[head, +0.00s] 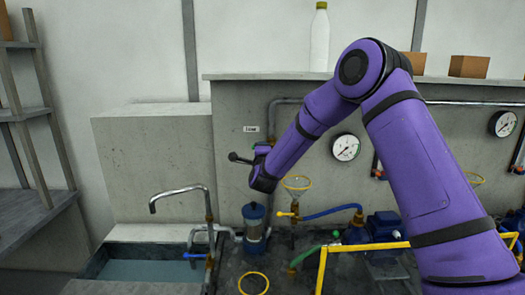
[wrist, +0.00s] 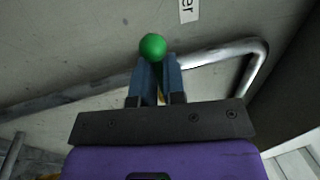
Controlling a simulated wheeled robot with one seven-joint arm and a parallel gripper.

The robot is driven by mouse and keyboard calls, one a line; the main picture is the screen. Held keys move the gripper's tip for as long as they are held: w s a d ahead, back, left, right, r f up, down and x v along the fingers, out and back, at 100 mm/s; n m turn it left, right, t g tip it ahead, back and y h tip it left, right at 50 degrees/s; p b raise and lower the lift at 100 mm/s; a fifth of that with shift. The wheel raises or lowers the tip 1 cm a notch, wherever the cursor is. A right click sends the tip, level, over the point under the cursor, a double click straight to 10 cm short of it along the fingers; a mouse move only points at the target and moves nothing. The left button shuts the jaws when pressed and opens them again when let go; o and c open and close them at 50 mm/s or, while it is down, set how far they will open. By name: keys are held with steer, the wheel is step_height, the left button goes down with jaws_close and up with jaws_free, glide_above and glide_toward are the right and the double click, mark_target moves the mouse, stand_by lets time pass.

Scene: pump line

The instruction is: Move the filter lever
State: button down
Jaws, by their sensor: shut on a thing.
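The filter lever shows in the wrist view as a round green knob (wrist: 153,46) at the tips of my gripper (wrist: 158,64). In the head view my gripper (head: 258,151) is at the concrete wall, just below a small white label (head: 251,129). The green knob cannot be made out there. Part of the label (wrist: 188,9), ending in "er", shows above the knob in the wrist view.
A bent metal pipe (wrist: 225,58) runs close behind the fingers. Below my arm are a blue filter housing (head: 254,222), a yellow ring (head: 295,183) and a yellow-handled valve (head: 286,214). A sink (head: 140,249) with a tap (head: 180,191) stands left. A gauge (head: 346,147) is right.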

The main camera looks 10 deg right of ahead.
steer(key=shift+a+f, duration=0.15)
steer(key=shift+a, duration=0.1)
steer(key=c, duration=1.2)
jaws_free()
steer(key=shift+a, duration=0.1)
steer(key=shift+s, duration=0.1)
steer(key=v, duration=1)
steer(key=shift+s, duration=0.3)
